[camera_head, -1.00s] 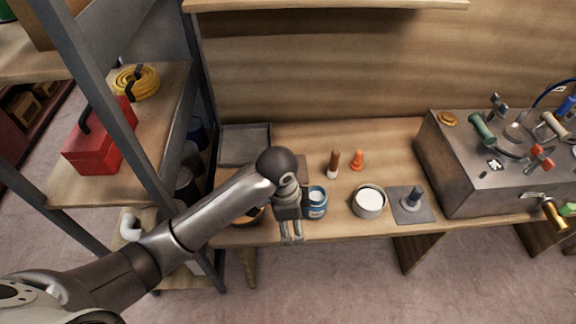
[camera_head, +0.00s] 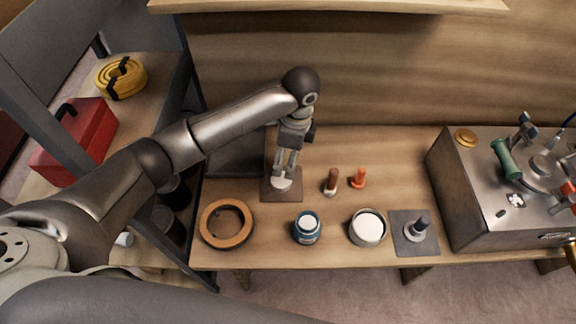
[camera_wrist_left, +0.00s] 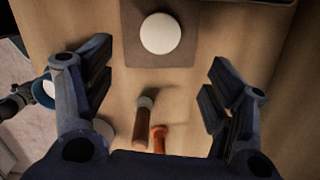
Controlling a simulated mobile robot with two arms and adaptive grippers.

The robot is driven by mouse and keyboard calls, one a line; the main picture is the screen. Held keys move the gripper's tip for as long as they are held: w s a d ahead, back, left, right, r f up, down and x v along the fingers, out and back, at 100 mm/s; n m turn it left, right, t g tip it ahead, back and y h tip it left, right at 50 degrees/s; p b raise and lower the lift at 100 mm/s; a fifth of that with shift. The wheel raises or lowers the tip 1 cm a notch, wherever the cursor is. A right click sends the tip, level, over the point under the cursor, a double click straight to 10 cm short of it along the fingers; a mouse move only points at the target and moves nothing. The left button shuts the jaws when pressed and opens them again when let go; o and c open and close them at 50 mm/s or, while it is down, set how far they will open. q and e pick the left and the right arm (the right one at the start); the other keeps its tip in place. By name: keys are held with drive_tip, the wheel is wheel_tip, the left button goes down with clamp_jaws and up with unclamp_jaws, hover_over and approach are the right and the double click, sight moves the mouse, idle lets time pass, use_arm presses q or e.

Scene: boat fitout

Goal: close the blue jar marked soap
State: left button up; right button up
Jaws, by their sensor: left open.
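The blue jar (camera_head: 307,230) stands upright near the front of the workbench, with a white round surface inside its blue rim. I cannot read its marking. A white round disc (camera_head: 282,184), which looks like a lid, lies on a brown square mat (camera_head: 286,196) behind the jar. The disc also shows whole in the left wrist view (camera_wrist_left: 161,33). My left gripper (camera_head: 286,170) points down over the mat, close to the disc. In the left wrist view its fingers (camera_wrist_left: 160,82) are spread, with nothing between them. My right gripper is not in view.
An orange-brown ring (camera_head: 228,224) lies left of the jar. A grey tin with white inside (camera_head: 368,227) and a grey plate with a peg (camera_head: 413,232) are to the right. A brown-handled tool (camera_head: 331,181) and an orange one (camera_head: 358,178) stand behind. A metal box (camera_head: 490,200) fills the right.

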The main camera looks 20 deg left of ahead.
use_arm(q)
hover_over(281, 179)
drive_tip(key=d, duration=0.1)
wheel_tip(281, 179, down, 5)
drive_tip(key=shift+s+r, duration=0.1)
drive_tip(key=shift+f, duration=0.3)
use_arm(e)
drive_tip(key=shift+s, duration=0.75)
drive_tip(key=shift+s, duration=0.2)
use_arm(q)
drive_tip(key=f, duration=0.5)
drive_tip(key=shift+a+p, duration=0.4)
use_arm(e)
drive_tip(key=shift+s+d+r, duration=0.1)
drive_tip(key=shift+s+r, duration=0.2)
